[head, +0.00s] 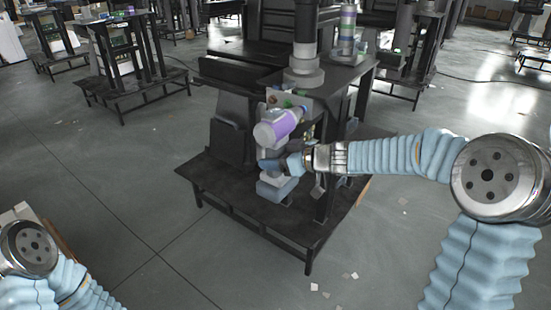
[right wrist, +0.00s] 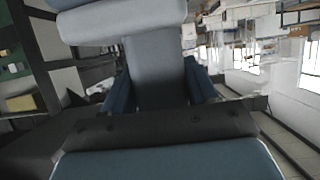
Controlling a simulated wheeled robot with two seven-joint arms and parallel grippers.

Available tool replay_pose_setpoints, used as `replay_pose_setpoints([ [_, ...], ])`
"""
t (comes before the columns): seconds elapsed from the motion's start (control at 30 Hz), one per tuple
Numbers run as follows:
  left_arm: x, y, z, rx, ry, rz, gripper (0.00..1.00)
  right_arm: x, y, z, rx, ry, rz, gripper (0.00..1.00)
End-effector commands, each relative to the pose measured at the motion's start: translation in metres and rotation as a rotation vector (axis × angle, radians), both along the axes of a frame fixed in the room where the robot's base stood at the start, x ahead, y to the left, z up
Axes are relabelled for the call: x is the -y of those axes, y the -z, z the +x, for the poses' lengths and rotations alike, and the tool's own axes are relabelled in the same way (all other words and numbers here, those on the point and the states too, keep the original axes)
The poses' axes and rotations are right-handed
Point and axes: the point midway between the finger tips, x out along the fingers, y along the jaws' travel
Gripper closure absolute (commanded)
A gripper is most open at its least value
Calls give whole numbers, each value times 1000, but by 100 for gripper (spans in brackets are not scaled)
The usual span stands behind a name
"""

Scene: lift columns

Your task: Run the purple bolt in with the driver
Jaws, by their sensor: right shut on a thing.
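The driver (head: 279,127) has a purple and pale grey body, a grey handle and a blue-grey base (head: 275,190). It is held upright in front of the dark column stand. My right gripper (head: 281,164) is shut on its handle; in the right wrist view the grey handle (right wrist: 158,75) stands between the two blue fingers (right wrist: 160,88). I cannot make out the purple bolt; the driver and stand parts may hide it. Whether the driver's tip touches anything is not clear. My left arm shows at the lower left, its gripper out of view.
The dark stand has a low platform (head: 235,196) under the driver and an upper shelf with a striped cylinder (head: 347,30). A grey-collared column (head: 304,72) rises behind the driver. Similar stands (head: 130,60) are farther back. The floor at left is open; small scraps lie in front.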

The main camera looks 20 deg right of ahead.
Motion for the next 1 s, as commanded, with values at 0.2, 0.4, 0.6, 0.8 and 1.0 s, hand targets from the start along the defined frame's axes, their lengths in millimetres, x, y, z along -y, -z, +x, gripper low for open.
replay_pose_setpoints([
  [0.2, 0, 0, 0, 0, 0, 0, 8, 0, -2, 0, 4, -1, 1, 100],
  [0.4, 0, 0, 0, 0, 0, 0, 8, 0, -2, 0, 4, -1, 1, 100],
  [0.6, 0, 0, 0, 0, 0, 0, 8, 0, -2, 1, 4, -1, 1, 100],
  [0.8, 0, 0, 0, 0, 0, 0, 8, 2, -2, 2, 4, 1, 1, 100],
  [1.0, 0, 0, 0, 0, 0, 0, 8, 4, -2, 4, 4, 1, 1, 100],
])
